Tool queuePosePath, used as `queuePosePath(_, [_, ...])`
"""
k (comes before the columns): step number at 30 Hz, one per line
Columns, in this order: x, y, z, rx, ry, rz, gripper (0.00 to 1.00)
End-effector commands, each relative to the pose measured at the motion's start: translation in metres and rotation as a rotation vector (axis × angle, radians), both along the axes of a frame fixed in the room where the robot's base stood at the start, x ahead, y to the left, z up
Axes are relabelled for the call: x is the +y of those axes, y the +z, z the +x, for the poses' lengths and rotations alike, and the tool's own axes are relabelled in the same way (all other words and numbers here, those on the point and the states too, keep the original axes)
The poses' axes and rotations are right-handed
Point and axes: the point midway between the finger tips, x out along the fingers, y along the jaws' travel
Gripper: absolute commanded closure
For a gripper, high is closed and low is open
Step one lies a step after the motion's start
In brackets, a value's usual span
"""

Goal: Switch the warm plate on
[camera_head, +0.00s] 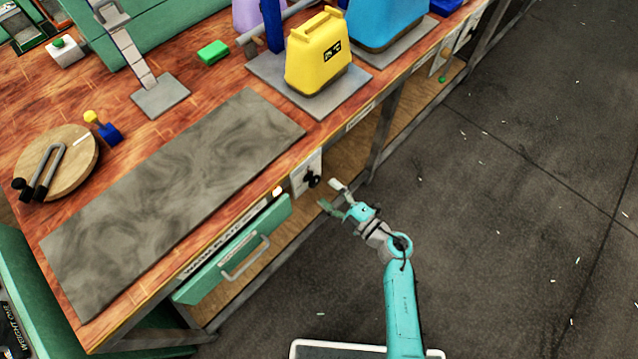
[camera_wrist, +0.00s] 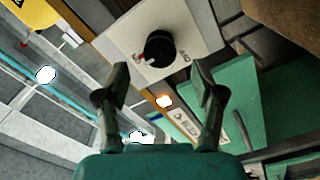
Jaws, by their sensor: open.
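A black round knob (camera_wrist: 159,48) sits on a white panel (camera_wrist: 120,38) on the bench front, with a red mark on the knob's left side. In the head view the knob (camera_head: 313,181) and panel (camera_head: 300,178) are under the bench edge. My gripper (camera_head: 331,196) is open and empty, just right of the knob and apart from it. In the wrist view my gripper (camera_wrist: 159,83) has its two fingers spread, with the knob beyond and between them. A grey marbled slab (camera_head: 170,195) lies on the bench above; I cannot tell for sure that it is the warm plate.
A small bright light (camera_head: 277,191) shows beside the panel. A green drawer (camera_head: 235,255) with a grey handle sits left of it, slightly out. A bench leg (camera_head: 378,135) stands right of the panel. A yellow box-like object (camera_head: 318,55) stands above. The floor at right is open.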

Motion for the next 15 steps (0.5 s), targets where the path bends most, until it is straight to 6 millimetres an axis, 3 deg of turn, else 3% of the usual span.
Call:
queuePosePath(6, [-0.032,0.0,-0.024,0.001,-0.004,-0.001,0.32])
queuePosePath(15, [-0.047,0.0,-0.037,0.0,-0.001,0.0,0.32])
